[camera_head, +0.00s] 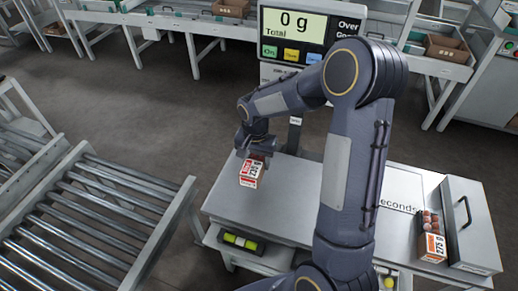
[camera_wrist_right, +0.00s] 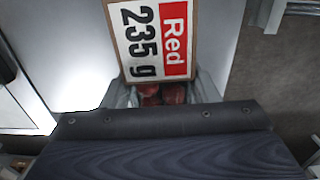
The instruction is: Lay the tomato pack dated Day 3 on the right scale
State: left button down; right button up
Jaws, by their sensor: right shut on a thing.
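My right gripper (camera_head: 257,150) is shut on a tomato pack (camera_head: 250,173) with a red and white label. It is at the left part of the grey worktop; I cannot tell whether the pack touches the surface. In the right wrist view the pack's label (camera_wrist_right: 150,38) reads "Red 235 g", with red tomatoes (camera_wrist_right: 162,94) showing beside it. No day mark is readable. A scale display (camera_head: 296,32) behind the worktop reads "0 g Total". My left gripper is not in view.
An orange-labelled 275 g pack (camera_head: 432,246) stands at the worktop's right, beside a grey box with a handle (camera_head: 470,222). Lettering ending in "econds" marks the surface there. A roller conveyor (camera_head: 85,215) lies to the left. The worktop (camera_head: 285,205) is clear between pack and arm.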

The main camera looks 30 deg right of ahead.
jog(key=shift+s+d+m, duration=0.1)
jog(key=shift+d+m, duration=0.15)
jog(key=shift+m, duration=0.05)
jog(key=shift+d+f+b, duration=0.1)
jog(key=shift+f+b, duration=0.25)
notch_tip(320, 180, down, 8)
jog(key=b, duration=0.6)
jog(key=shift+r, duration=0.25)
jog(key=shift+f+b, duration=0.3)
jog(key=shift+f, duration=0.15)
jog(key=o, duration=1.2)
jog(key=shift+r, duration=0.1)
notch_tip(320, 180, up, 8)
jog(key=shift+f+p, duration=0.15)
jog(key=shift+p, duration=0.4)
